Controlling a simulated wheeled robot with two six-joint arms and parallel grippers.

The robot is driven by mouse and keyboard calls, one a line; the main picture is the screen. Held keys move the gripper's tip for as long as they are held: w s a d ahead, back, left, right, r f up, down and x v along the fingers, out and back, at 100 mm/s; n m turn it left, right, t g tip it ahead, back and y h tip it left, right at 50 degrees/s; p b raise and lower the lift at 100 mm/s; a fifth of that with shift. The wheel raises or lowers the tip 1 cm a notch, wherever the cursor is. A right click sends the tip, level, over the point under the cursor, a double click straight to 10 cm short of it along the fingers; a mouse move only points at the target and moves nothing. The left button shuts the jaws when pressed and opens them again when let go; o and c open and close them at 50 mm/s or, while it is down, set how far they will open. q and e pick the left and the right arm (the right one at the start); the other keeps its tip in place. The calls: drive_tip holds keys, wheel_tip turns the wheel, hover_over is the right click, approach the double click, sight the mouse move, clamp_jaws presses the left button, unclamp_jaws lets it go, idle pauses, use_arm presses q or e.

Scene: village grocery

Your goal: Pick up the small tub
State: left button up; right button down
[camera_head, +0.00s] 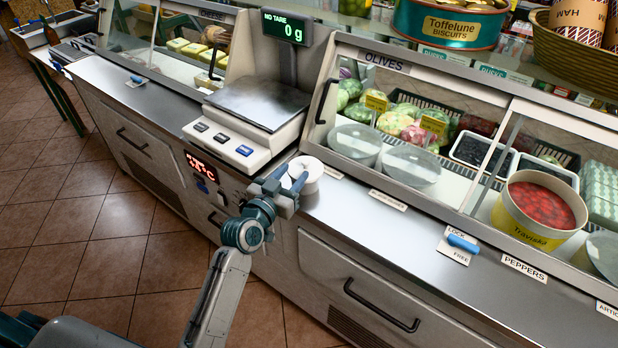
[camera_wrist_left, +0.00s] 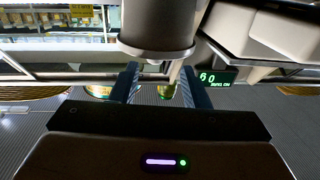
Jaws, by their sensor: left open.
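The small white tub (camera_head: 309,171) stands on the steel counter just right of the scale in the head view. My left gripper (camera_head: 288,186) is open at the tub's near side, its blue-grey fingers reaching toward it and partly covering it. In the left wrist view the tub (camera_wrist_left: 157,28) is a large, shaded grey cylinder at the top, beyond the open fingers of my left gripper (camera_wrist_left: 160,78). I cannot tell whether the fingers touch it. My right gripper is not in view.
The scale (camera_head: 250,118) stands close on the left. The glass case marked olives (camera_head: 385,62) rises behind the tub. A bucket of red peppers (camera_head: 538,212) stands in the case at the right. The counter front (camera_head: 400,225) right of the tub is mostly clear.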

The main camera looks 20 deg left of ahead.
sight(303, 165)
use_arm(q)
drive_tip(key=shift+w+d, duration=0.15)
drive_tip(key=shift+w, duration=0.2)
drive_tip(key=shift+w+d+r, duration=0.15)
drive_tip(key=shift+w, duration=0.1)
drive_tip(key=p+x, duration=0.1)
drive_tip(key=x, duration=0.3)
drive_tip(key=shift+w+d+p, duration=0.15)
drive_tip(key=shift+d+p, duration=0.05)
drive_tip(key=shift+p, duration=0.2)
drive_tip(key=shift+w, duration=0.15)
clamp_jaws()
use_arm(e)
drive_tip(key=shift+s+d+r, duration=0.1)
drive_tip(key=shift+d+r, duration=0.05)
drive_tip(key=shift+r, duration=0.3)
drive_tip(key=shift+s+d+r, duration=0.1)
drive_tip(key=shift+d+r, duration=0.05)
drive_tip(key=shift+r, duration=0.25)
